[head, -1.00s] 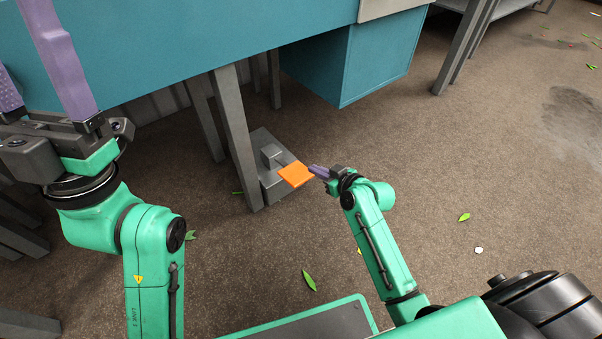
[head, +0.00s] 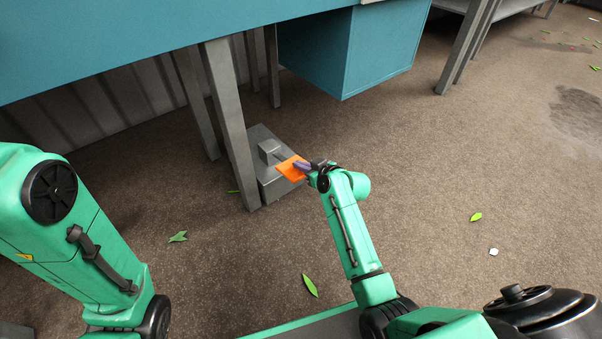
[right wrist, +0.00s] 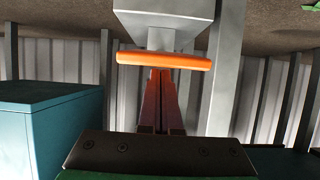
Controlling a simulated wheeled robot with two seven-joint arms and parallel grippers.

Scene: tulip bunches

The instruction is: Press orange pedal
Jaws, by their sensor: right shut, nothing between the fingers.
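The orange pedal (head: 287,169) is a flat plate on the near side of a grey pedal box (head: 266,153) on the floor beside a table leg.
A grey table leg (head: 232,130) stands close to the left of the pedal box. The teal table (head: 150,45) and a teal cabinet (head: 350,50) overhang behind. Green leaves (head: 310,286) lie on the brown floor, which is open to the right.

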